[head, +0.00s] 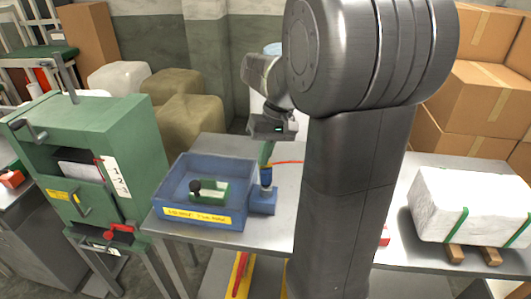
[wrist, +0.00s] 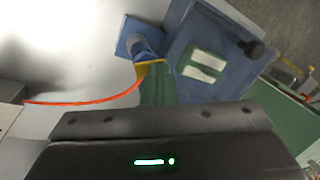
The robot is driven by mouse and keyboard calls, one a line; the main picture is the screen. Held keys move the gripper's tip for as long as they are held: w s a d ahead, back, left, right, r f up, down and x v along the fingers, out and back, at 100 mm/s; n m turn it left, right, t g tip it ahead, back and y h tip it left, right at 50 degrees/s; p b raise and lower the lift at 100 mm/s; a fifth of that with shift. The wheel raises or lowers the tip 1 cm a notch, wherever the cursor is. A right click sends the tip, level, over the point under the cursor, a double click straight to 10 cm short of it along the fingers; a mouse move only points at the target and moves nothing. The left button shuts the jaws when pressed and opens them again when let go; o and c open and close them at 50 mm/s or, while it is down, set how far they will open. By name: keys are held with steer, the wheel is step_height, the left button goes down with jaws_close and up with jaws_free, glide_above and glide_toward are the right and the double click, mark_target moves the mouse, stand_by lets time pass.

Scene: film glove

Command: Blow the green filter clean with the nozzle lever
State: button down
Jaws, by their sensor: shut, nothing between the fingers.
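The green filter (head: 214,193), a flat block with pale slots and a black knob, lies in the blue tray (head: 172,222); it also shows in the wrist view (wrist: 203,66). Beside the tray stands a blue nozzle (head: 266,179) with a yellow lever at its top, on a blue base (head: 262,203). In the wrist view the yellow lever (wrist: 149,68) lies at the tips of my gripper (wrist: 154,82). My gripper (head: 265,161) points down with its green fingers shut and empty, right over the nozzle. Whether they touch the lever I cannot tell.
An orange hose (wrist: 85,103) runs from the nozzle across the metal table (head: 215,148). A green machine (head: 128,140) stands left of the tray. A white strapped block (head: 465,205) lies on the table at right. My arm hides the middle.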

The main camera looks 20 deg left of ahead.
steer(key=shift+w+d+r+p, duration=0.25)
steer(key=shift+w+d+p, duration=0.15)
steer(key=shift+w+d, duration=0.15)
steer(key=shift+r+p, duration=0.5)
steer(key=shift+r, duration=0.05)
steer(key=w+d+p+v, duration=0.1)
steer(key=v, duration=1.1)
steer(key=shift+r+p, duration=0.2)
steer(key=shift+p, duration=0.2)
steer(key=shift+f, duration=0.1)
steer(key=s+a+b+x, duration=0.1)
steer(key=b+x, duration=0.4)
steer(key=x, duration=0.4)
steer(key=p+v, duration=0.1)
steer(key=v, duration=0.6)
steer(key=shift+g+y, duration=0.4)
